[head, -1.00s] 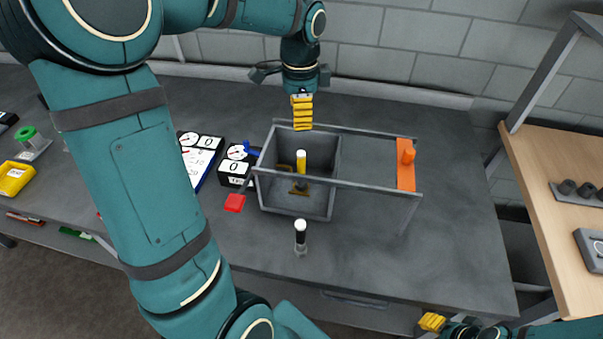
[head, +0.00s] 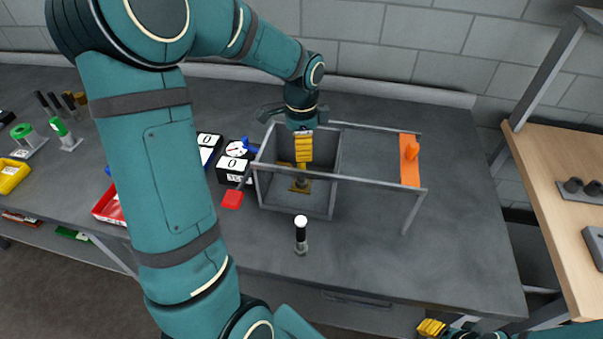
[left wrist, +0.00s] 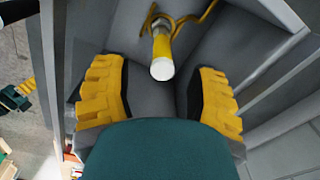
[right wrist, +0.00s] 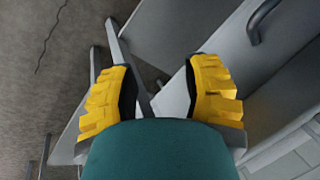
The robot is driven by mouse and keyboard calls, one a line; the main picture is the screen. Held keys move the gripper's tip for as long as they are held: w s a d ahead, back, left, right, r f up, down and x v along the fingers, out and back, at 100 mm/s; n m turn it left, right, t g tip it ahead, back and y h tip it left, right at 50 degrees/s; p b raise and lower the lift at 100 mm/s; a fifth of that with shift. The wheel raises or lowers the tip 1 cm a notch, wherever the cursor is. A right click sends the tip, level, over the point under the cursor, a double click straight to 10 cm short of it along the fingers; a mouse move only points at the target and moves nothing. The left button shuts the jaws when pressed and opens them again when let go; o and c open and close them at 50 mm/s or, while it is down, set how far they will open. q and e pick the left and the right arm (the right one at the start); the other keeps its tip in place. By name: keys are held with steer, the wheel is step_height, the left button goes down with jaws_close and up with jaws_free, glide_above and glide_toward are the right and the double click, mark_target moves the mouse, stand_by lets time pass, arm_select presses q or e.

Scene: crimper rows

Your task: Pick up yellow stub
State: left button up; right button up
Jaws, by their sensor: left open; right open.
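The yellow stub (left wrist: 162,50) stands inside the grey open-topped box, and its white end faces the left wrist camera. In the head view its lower part (head: 301,171) shows below my left gripper's fingers, and its top is hidden behind them. My left gripper (head: 304,160) points down over the box. In the left wrist view my left gripper (left wrist: 160,95) is open, and the stub's white end lies just ahead of the gap between its yellow fingers. My right gripper (head: 431,327) is low at the front right, open and empty; it also shows in the right wrist view (right wrist: 164,90).
The grey box (head: 285,202) has a frame with a rail, and an orange piece (head: 410,170) on its right. A black stub with a white top (head: 301,235) stands in front. A red block (head: 232,199) and gauge boxes (head: 234,170) are to the left.

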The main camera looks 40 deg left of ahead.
arm_select(q)
step_height(320, 180, down, 4)
steer(key=shift+w+r+b, duration=0.1)
steer(key=shift+w+b, duration=0.05)
steer(key=shift+b, duration=0.15)
jaws_close()
